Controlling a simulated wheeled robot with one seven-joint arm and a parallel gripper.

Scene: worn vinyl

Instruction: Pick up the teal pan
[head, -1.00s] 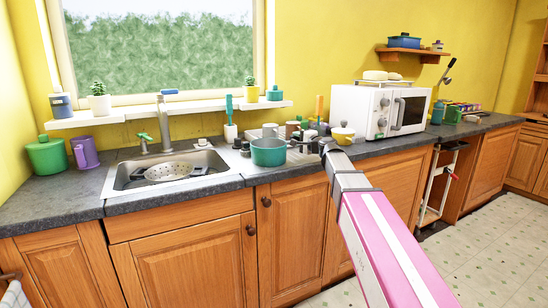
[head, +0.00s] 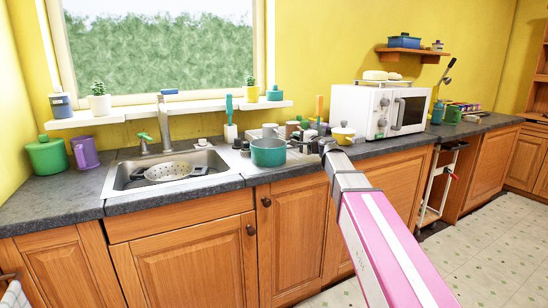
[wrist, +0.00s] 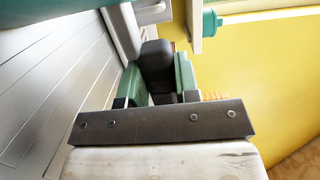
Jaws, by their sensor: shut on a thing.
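The teal pan (head: 268,152) stands on the counter just right of the sink, upright, with its handle side toward my gripper. My gripper (head: 324,145) is at the right of the pan, low over the counter. In the wrist view my gripper (wrist: 160,85) has its green fingers closed on a dark bar, the pan's handle (wrist: 157,62). Whether the pan's base touches the counter is hard to tell.
The sink (head: 168,172) with a colander (head: 170,171) lies left of the pan. Several cups and utensils crowd behind it. A yellow and white bowl (head: 343,134) and the white microwave (head: 380,110) stand close behind and right of my gripper.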

